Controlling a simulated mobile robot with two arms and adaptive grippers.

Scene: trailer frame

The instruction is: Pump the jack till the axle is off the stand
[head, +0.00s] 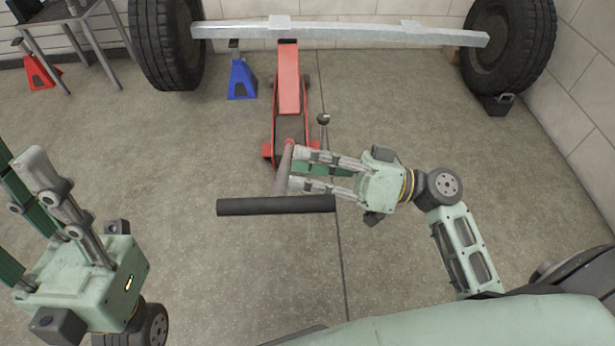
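The red floor jack (289,85) stands on the floor with its far end under the grey axle beam (340,31). Its handle (284,165) rises toward me and ends in a dark crossbar grip (275,205). A blue stand (242,79) is under the left part of the axle. Its dark post top is close to the beam's underside; I cannot tell whether they touch. My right gripper (294,169) is at the handle's shaft from the right. Its fingertips meet the shaft's edge, and their closure is unclear. My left gripper (30,185) is open and empty at the lower left.
Large tyres (166,42) flank the axle, the other at the right (508,40). A black chock (497,103) sits by the right tyre. A red stand (37,70) and a metal table frame (75,40) are at far left. Floor around the handle is clear.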

